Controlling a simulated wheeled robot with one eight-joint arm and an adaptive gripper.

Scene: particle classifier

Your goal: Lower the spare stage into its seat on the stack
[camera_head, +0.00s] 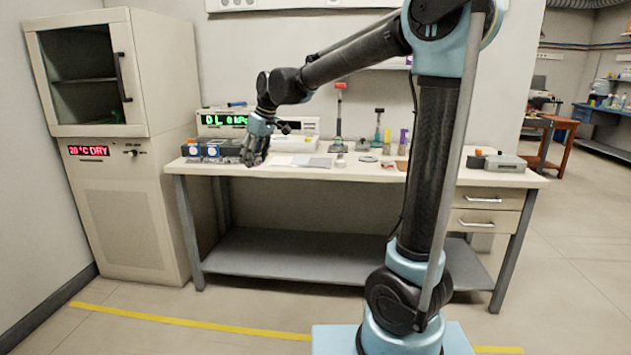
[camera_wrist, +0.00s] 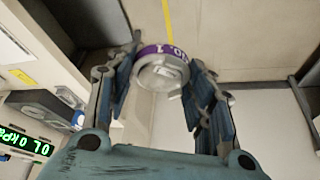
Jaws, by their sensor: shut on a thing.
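My gripper (camera_wrist: 163,62) is shut on a round, silver-metal stage (camera_wrist: 160,76) with a purple band bearing pale characters. The stage lies between the two fingers, and its flat round face shows in the wrist view. In the head view my gripper (camera_head: 253,153) points down over the left end of the bench. The stage is too small there to tell from the fingers. I cannot clearly make out the stack or its seat; the fingers and my arm hide part of that end of the bench.
Blue-and-black units (camera_head: 212,149) stand left of my gripper on the bench (camera_head: 330,174). A green readout (camera_head: 224,120) is behind it. Flat plates, stands and small cylinders (camera_head: 403,140) occupy the middle. A drying cabinet (camera_head: 125,190) stands at the left. Floor in front is clear.

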